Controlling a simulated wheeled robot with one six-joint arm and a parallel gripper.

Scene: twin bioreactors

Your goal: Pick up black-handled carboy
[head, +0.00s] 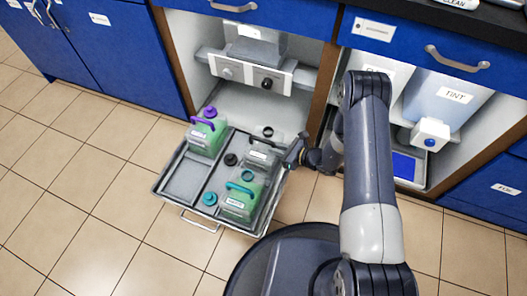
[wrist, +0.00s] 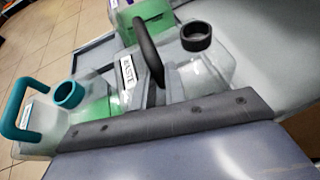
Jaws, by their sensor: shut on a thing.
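The black-handled carboy (head: 262,155) is clear, with a black open neck (wrist: 196,37) and a label reading WASTE (wrist: 128,72). It is at the right side of the tray (head: 171,184) in the head view. Its black handle (wrist: 149,50) arches up in the wrist view. My gripper (head: 295,153) is at the carboy's right side and is shut on it. The dark finger (wrist: 165,122) crosses the wrist view and hides the lower part of the carboy. The exact contact on the handle is hidden.
A teal-handled carboy (head: 238,207) with green liquid stands close in front. A purple-handled carboy (head: 203,139) stands at the tray's back left. Cabinet bays are behind; tiled floor (head: 110,200) is clear at left.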

